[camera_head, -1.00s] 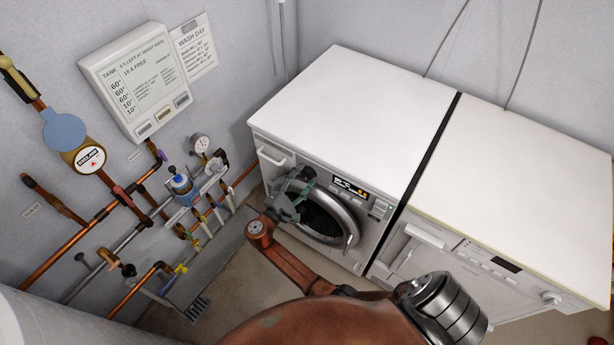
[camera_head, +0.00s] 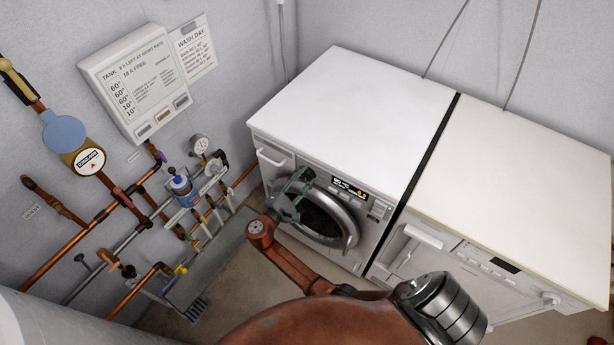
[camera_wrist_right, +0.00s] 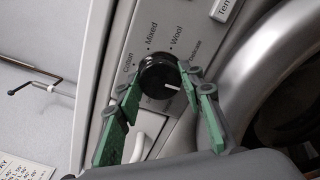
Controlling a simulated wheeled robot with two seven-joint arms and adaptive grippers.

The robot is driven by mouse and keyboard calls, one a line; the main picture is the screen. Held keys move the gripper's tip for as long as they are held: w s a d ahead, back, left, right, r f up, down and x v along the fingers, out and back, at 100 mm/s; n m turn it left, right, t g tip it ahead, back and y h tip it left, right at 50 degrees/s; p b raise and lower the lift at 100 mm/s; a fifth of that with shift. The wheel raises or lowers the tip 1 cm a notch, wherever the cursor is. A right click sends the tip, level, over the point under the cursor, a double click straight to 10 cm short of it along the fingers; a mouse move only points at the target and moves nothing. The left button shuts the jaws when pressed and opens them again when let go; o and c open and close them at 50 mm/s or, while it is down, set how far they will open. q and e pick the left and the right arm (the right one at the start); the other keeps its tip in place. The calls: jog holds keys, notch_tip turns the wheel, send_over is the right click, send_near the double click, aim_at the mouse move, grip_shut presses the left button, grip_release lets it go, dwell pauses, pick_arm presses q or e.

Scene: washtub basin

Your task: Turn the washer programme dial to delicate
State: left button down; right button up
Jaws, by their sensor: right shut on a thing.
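The black programme dial (camera_wrist_right: 157,76) shows in the right wrist view on the washer's white front panel. Its white mark lies on the right side, pointing right and slightly down. Printed labels around it read Cotton, Mixed, Wool and, at upper right, Delicate (camera_wrist_right: 195,54). The green fingers of my right gripper (camera_wrist_right: 164,88) are shut on the dial, one on each side; the right finger covers part of the panel near the mark. In the head view my right gripper (camera_head: 289,197) is at the washer (camera_head: 322,108) front and hides the dial. My left gripper is not in view.
The washer's round door (camera_head: 345,222) is close to the right gripper. A second white machine (camera_head: 515,190) stands to the right. Pipes and valves (camera_head: 185,190) line the left wall. A lit display (camera_head: 350,188) is right of the gripper.

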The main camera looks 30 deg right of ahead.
jog(key=n+p, duration=0.3)
jog(key=shift+a+r, duration=0.3)
jog(key=shift+r, duration=0.1)
jog(key=n+p, duration=0.1)
jog(key=n, duration=0.1)
jog(key=n+p, duration=0.1)
jog(key=n, duration=0.1)
jog(key=shift+w+a, duration=0.15)
jog(key=shift+w, duration=0.05)
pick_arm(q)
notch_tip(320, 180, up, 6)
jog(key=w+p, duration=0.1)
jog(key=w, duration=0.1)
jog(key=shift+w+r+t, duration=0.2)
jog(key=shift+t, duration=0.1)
pick_arm(e)
jog(key=shift+a+f+n, duration=0.1)
jog(key=shift+n, duration=0.6)
jog(key=o, duration=1)
jog(key=shift+w+a, duration=0.1)
jog(key=shift+o, duration=0.7)
jog(key=shift+d+f, duration=0.1)
jog(key=shift+d, duration=0.15)
jog(key=shift+s, duration=0.2)
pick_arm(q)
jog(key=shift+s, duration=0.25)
pick_arm(e)
jog(key=v, duration=1.2)
